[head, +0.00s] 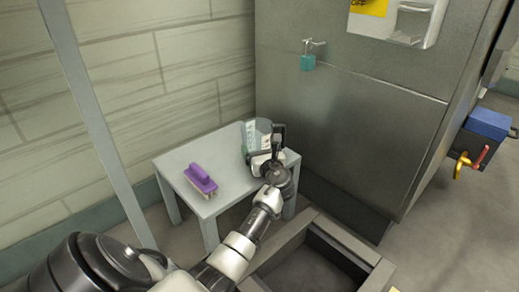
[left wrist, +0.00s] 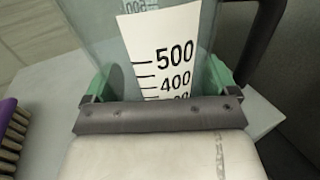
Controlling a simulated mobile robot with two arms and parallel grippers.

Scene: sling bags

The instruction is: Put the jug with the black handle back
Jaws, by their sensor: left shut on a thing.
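The clear measuring jug (head: 259,132) is at the back right of a small grey table (head: 175,166). In the left wrist view the jug (left wrist: 208,30) fills the top middle, with a white scale marked 500 and 400. Its black handle (left wrist: 258,42) is on the right side there. My left gripper (head: 262,156) is shut on the jug from the near side; its green-padded fingers (left wrist: 160,82) lie on either side of the jug wall. The jug looks upright. Its base is hidden by my gripper, so I cannot tell whether it touches the table top. My right gripper is in neither view.
A purple brush (head: 201,178) lies on the table left of the jug; its edge (left wrist: 12,132) shows in the wrist view. A tall grey metal cabinet (head: 340,110) with a teal padlock (head: 308,62) stands behind. An open dark box (head: 325,255) is at front right.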

